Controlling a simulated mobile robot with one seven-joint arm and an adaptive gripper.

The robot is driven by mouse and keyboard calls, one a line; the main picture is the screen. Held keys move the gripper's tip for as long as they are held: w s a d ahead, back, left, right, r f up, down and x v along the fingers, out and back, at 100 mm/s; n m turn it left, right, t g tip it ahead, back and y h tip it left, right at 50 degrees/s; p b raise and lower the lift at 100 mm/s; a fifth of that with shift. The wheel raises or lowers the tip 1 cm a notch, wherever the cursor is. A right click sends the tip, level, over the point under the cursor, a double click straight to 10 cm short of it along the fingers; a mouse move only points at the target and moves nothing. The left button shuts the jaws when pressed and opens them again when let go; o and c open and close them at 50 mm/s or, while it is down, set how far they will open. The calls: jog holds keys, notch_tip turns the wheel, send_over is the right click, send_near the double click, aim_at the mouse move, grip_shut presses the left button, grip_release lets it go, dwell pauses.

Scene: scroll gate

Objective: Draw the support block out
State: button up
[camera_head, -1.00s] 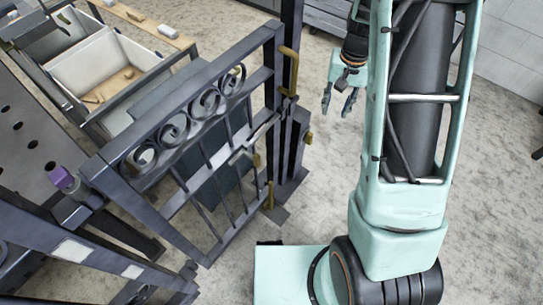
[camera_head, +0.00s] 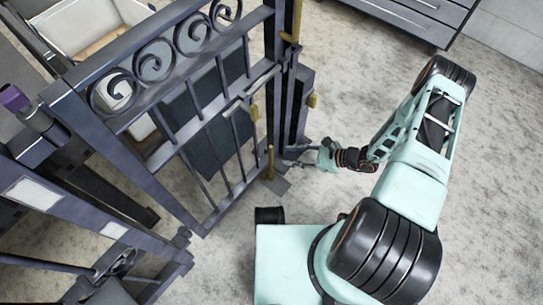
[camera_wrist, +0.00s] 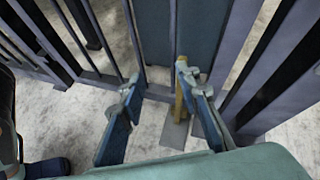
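The dark metal scroll gate (camera_head: 190,120) stands in the middle of the head view beside a dark upright post (camera_head: 291,85). A flat grey piece (camera_head: 277,181) lies on the floor at the gate's lower right corner; it also shows in the wrist view (camera_wrist: 175,134). I cannot tell whether it is the support block. A brass rod (camera_head: 270,160) stands upright just above it, also in the wrist view (camera_wrist: 180,98). My gripper (camera_head: 296,156) is low, close to the post's foot. In the wrist view its blue fingers (camera_wrist: 158,76) are spread apart with nothing held between them.
Brass fittings (camera_head: 313,101) stick out from the post. A purple-topped knob (camera_head: 14,98) is on the frame at left. White bins (camera_head: 88,28) stand behind the gate. A grey drawer cabinet (camera_head: 415,15) is at the back. The floor at right is clear apart from my arm.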

aim_at(273, 152)
jog(key=w+a+f+m+t+b, duration=0.1)
jog(key=w+a+f+m, duration=0.1)
jog(key=f, duration=0.1)
jog(key=w+a+f+m+t+b, duration=0.1)
jog(key=w+a+f+m, duration=0.1)
jog(key=a+f, duration=0.1)
jog(key=w+a+f+m+t+b, duration=0.1)
jog(key=w+a+f+t+b, duration=0.1)
jog(key=w+a+f, duration=0.1)
jog(key=shift+w+f+m+h, duration=0.1)
jog(key=shift+f+m+h, duration=0.25)
jog(key=shift+f, duration=0.2)
jog(key=shift+c, duration=0.5)
grip_shut()
